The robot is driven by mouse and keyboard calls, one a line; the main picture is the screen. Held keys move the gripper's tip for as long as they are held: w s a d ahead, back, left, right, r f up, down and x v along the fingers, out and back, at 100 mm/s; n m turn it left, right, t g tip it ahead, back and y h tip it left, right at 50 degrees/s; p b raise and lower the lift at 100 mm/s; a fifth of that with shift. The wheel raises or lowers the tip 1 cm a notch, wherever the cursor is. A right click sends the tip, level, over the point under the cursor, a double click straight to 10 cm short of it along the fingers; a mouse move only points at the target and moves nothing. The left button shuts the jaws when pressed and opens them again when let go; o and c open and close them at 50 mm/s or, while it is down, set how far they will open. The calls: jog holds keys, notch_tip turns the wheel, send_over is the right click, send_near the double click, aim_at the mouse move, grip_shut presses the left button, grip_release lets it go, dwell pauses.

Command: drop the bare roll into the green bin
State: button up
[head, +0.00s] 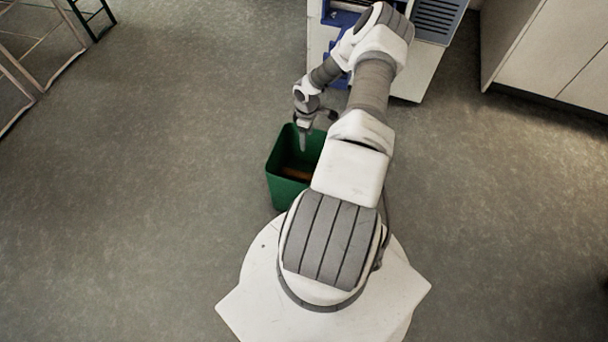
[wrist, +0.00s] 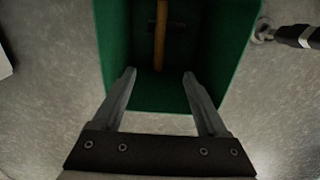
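The green bin (head: 284,187) stands on the floor just in front of my base, and my arm hides part of its right side. A brown stick-like thing (head: 296,174) lies inside it, low down. In the wrist view the green bin (wrist: 120,60) is straight ahead, and the thing inside shows as a thin yellow-brown length (wrist: 160,36) with a dark part across it. It may be the bare roll; I cannot be sure. My gripper (wrist: 160,78) is open and empty, its fingers apart over the bin's opening. In the head view my gripper (head: 303,142) points down above the bin.
A white and blue cabinet or machine (head: 440,22) stands behind the arm at the top. Pale cupboards (head: 555,45) are at the top right. Metal frames (head: 40,62) stand at the top left. The grey floor is clear on both sides of the bin.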

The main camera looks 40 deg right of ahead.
jog(key=shift+r, duration=0.1)
notch_tip(320, 180, up, 17)
jog(key=p, duration=0.5)
jog(key=shift+r, duration=0.15)
